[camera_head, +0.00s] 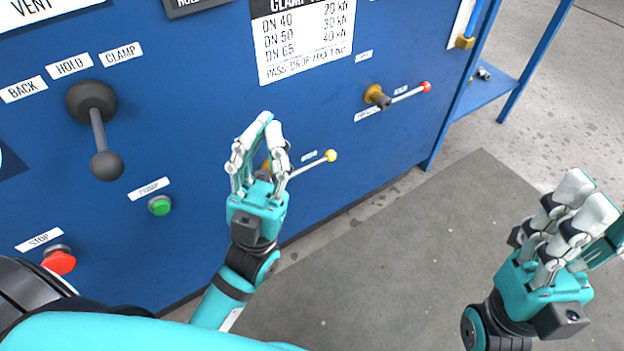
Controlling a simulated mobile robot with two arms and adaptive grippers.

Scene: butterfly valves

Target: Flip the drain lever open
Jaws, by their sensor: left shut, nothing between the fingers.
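A lever with a yellow knob (331,156) juts from the blue panel, its rod pointing right and slightly up. Its pivot is mostly hidden behind my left gripper (266,124), and its label cannot be read in full. My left gripper is shut and empty, fingertips together, pointing up in front of the pivot; I cannot tell whether it touches the lever. A second lever with a red knob (425,87) and a brass valve body sits higher to the right; its small labels are unclear. My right gripper (585,205) is at the right, over the floor, away from the panel; its jaw opening is unclear.
A black lever (101,137) marked BACK, HOLD, CLAMP is on the panel's left. Below it are a green PUMP button (160,205) and a red STOP button (60,261). A grey mat (390,270) lies on the floor. A blue frame stands right of the panel.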

